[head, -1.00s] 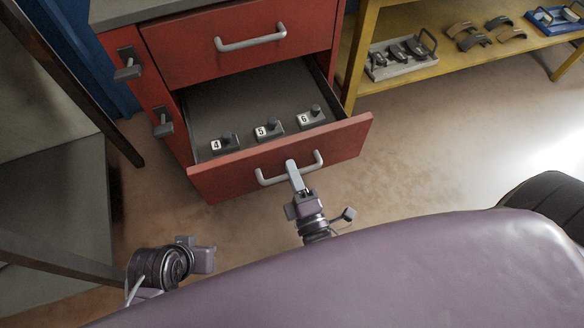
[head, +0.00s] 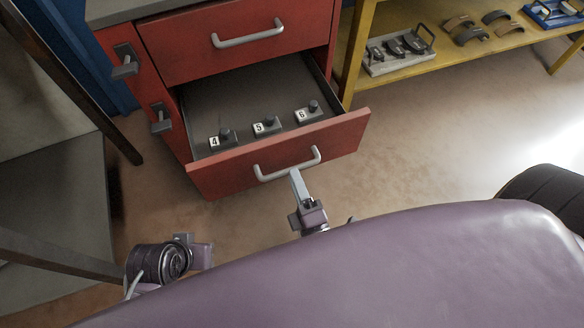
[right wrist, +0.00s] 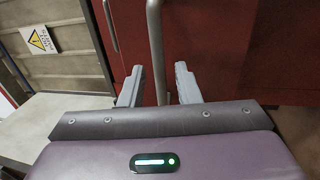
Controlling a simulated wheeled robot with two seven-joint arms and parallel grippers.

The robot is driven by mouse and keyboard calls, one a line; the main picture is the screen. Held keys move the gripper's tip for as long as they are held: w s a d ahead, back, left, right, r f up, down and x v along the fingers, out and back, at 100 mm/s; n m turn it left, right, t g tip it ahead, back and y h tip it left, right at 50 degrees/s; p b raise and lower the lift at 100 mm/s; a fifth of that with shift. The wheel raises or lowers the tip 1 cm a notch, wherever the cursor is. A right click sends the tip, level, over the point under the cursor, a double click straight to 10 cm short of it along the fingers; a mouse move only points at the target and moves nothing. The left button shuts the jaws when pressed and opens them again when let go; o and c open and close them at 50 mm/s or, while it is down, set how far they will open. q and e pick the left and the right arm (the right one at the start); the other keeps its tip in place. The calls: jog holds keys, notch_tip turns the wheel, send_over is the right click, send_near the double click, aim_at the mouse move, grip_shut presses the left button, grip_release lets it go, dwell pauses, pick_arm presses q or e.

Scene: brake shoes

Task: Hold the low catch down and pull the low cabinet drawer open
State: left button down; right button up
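The low drawer (head: 225,171) of the red cabinet stands pulled out, its inside showing. Its grey bar handle (head: 268,177) is on the front and also shows in the right wrist view (right wrist: 155,45). The low catch (head: 160,118) is a dark lever on the cabinet's left post, with nothing touching it. My right gripper (head: 295,174) is just in front of the handle. In the right wrist view its fingers (right wrist: 159,87) are apart, with the bar ahead in the gap and not gripped. My left gripper (head: 203,255) is low at the left, away from the catch; its fingers are not clear.
Several numbered dark blocks with knobs (head: 266,126) sit in the drawer. Above are a closed upper drawer (head: 185,50) and an upper catch (head: 124,60). A yellow shelf (head: 400,85) with parts stands at right, a dark-framed grey structure (head: 60,190) at left. Floor right of the drawer is clear.

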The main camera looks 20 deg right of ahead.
pick_arm(q)
jog(key=shift+a+r, duration=0.1)
jog(key=shift+a, duration=0.25)
pick_arm(e)
jog(key=s, duration=0.4)
jog(key=shift+s+f, duration=0.25)
jog(key=shift+f, duration=0.15)
pick_arm(q)
jog(key=shift+d, duration=0.1)
